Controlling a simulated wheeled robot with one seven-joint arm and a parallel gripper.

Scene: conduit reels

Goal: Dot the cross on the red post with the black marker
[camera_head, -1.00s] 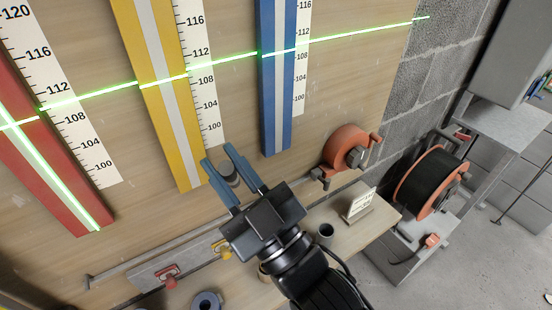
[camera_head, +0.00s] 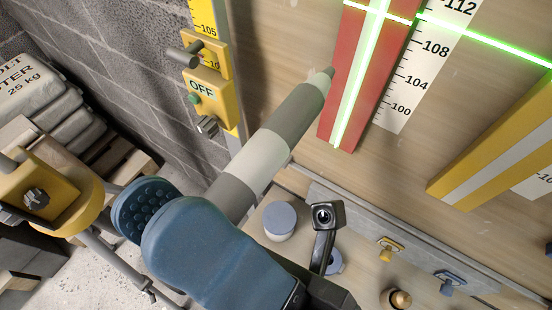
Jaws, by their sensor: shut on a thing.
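The red post (camera_head: 349,95) is mounted on the wooden board in the upper middle. Green light lines run along it and across it, meeting in a cross (camera_head: 377,11) near the top edge. The marker (camera_head: 262,157) is a thick cylinder with grey and off-white bands and a darker narrow tip. It points up and right, its tip beside the post's left edge and below the cross in the picture. I cannot tell whether the tip touches anything. My gripper (camera_head: 178,198), with blue fingers, is shut on the marker's lower end, which the near finger partly hides.
A white scale (camera_head: 423,75) and a yellow post (camera_head: 490,145) stand right of the red post. A yellow OFF box (camera_head: 209,92) is at left, near the marker. Below are a lidded pot (camera_head: 280,218), a yellow clip (camera_head: 390,247) and a blue clip (camera_head: 449,281). Sacks (camera_head: 45,100) lie far left.

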